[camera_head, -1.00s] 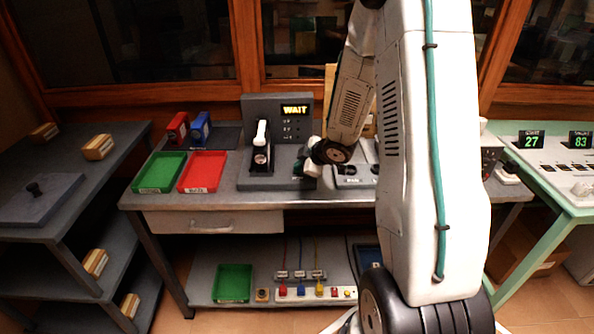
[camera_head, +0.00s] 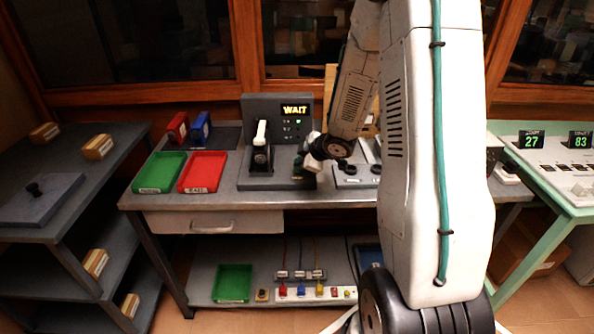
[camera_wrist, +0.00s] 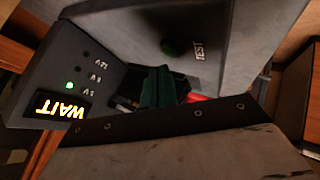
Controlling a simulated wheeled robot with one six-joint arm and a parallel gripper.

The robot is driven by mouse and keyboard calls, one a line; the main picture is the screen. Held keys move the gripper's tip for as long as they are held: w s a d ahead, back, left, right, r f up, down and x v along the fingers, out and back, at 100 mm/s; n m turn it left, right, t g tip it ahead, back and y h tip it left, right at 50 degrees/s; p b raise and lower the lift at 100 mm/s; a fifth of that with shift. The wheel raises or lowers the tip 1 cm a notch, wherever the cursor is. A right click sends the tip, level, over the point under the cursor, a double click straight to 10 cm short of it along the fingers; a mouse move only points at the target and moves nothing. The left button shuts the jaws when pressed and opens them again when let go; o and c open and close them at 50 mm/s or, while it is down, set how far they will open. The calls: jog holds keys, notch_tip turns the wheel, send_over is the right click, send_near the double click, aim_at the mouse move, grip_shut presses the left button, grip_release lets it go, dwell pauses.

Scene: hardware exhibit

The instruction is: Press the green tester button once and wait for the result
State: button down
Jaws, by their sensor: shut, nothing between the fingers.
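The grey tester (camera_head: 275,107) stands on the bench, its display (camera_head: 295,110) reading WAIT in yellow. A small green lamp (camera_head: 299,122) is lit below the display. It also shows in the wrist view (camera_wrist: 70,85), where the tester appears upside down. My gripper (camera_wrist: 155,88) has dark green fingers, shut and empty, with tips close to the button. They seem a little apart from it, but contact is hard to judge. My gripper hides the button in the head view (camera_head: 299,166).
A black cradle with a white lever (camera_head: 261,133) stands on the tester's base, left of my gripper. A panel with dark knobs (camera_head: 352,180) lies to the right.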

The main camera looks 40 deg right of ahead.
jog(key=shift+r, duration=0.15)
jog(key=shift+r, duration=2.35)
